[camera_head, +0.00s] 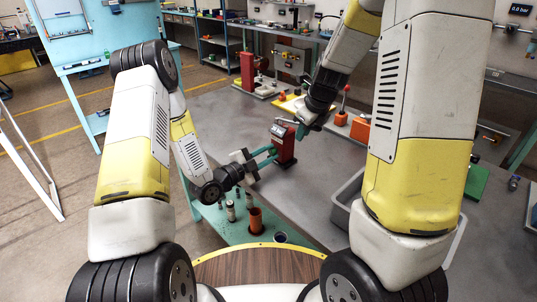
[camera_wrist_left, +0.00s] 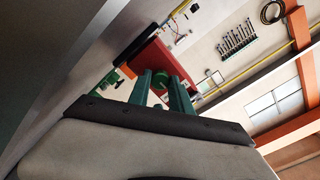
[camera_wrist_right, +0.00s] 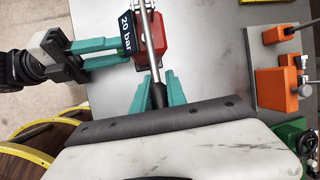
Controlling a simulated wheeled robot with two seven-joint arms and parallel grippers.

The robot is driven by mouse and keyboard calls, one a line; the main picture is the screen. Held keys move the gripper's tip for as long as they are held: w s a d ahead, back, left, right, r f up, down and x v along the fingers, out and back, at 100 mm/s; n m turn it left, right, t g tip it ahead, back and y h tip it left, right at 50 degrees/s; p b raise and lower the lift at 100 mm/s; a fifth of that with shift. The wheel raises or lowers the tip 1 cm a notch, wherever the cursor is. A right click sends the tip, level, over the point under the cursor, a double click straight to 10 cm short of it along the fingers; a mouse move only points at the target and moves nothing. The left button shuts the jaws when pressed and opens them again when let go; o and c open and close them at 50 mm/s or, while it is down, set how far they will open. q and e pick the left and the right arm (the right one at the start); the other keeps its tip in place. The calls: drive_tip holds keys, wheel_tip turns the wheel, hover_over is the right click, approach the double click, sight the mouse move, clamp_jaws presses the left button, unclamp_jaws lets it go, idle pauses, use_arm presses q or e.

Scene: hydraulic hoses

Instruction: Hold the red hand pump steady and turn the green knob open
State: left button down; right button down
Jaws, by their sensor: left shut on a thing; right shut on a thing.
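The red hand pump (camera_head: 284,147) stands upright on the grey workbench; its red body (camera_wrist_right: 181,38) and a dark "20 bar" display (camera_wrist_right: 126,33) show in the right wrist view. My left gripper (camera_head: 269,155) is at the pump's left side, its teal fingers (camera_wrist_left: 167,86) shut on the round green knob (camera_wrist_left: 160,79). The knob is mostly hidden between the left fingers in the right wrist view.
A grey tray (camera_head: 348,192) lies near the front edge. Below the bench, a green shelf (camera_head: 215,222) holds cylinders. The bench left of the pump is clear.

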use_arm(q)
drive_tip(key=n, duration=0.4)
drive_tip(key=shift+n, duration=0.4)
drive_tip(key=n, duration=0.4)
drive_tip(key=shift+a, duration=0.1)
drive_tip(key=n, duration=0.4)
drive_tip(key=shift+w+n, duration=0.1)
drive_tip(key=shift+n, duration=2.2)
drive_tip(key=c, duration=1.2)
unclamp_jaws()
drive_tip(key=shift+o, duration=0.2)
